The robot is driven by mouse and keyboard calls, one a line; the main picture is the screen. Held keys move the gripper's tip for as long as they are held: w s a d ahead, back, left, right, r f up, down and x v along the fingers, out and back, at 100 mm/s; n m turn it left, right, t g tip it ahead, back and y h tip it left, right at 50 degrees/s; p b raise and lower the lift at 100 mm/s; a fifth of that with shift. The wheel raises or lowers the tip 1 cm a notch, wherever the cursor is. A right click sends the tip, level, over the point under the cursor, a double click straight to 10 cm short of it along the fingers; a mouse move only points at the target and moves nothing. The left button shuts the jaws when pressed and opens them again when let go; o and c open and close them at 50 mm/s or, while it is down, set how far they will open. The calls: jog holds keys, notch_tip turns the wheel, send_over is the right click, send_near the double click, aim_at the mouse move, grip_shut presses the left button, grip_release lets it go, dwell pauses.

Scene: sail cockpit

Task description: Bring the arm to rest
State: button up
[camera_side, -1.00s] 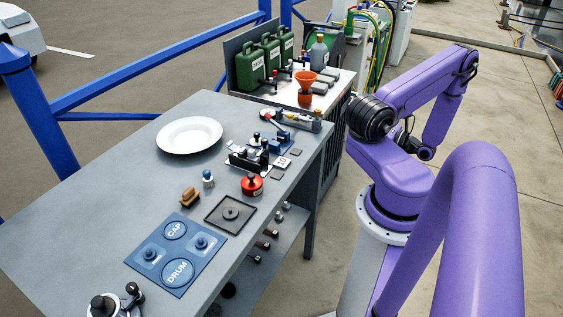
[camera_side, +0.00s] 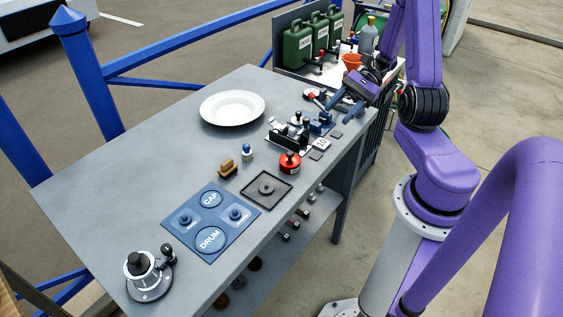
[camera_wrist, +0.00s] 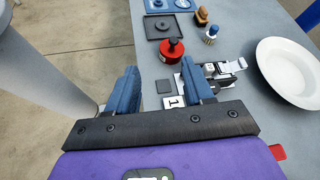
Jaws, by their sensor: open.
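My gripper (camera_side: 345,104) is open and empty, with its two blue fingers low above the right end of the grey table (camera_side: 130,165). In the wrist view, the fingers of my gripper (camera_wrist: 160,82) stand well apart. Between and beyond them lie a small dark square (camera_wrist: 165,87) and a white numbered tile (camera_wrist: 174,102). The right finger overlaps part of the black-and-silver clamp fixture (camera_wrist: 222,70) in that view. I cannot tell whether the fingers touch anything. My purple arm reaches down from above the table's right edge.
A red round canister (camera_side: 290,163), a black square tray (camera_side: 265,189), a blue CAP/DRUM mat (camera_side: 211,222), a brush (camera_side: 228,168) and a white plate (camera_side: 232,108) lie on the table. A winch (camera_side: 150,273) stands at the near left. Green cans (camera_side: 298,45) stand behind. The table's left part is bare.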

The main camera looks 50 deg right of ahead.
jog(key=s+a+r+n+g+h, duration=0.1)
jog(key=s+a+r+n+h, duration=0.1)
jog(key=s+a+n+h, duration=0.2)
jog(key=s+a+r+n+h, duration=0.3)
jog(key=a+n, duration=0.7)
jog(key=n, duration=0.6)
jog(key=s+a+r+n+g+h, duration=0.1)
jog(key=s+a+r+n+h, duration=0.2)
jog(key=n, duration=0.7)
jog(key=shift+s+a+g+h, duration=0.3)
jog(key=shift+s+a+h, duration=0.7)
jog(key=shift+s+a, duration=1.05)
jog(key=shift+w+a, duration=0.2)
jog(key=shift+w, duration=0.05)
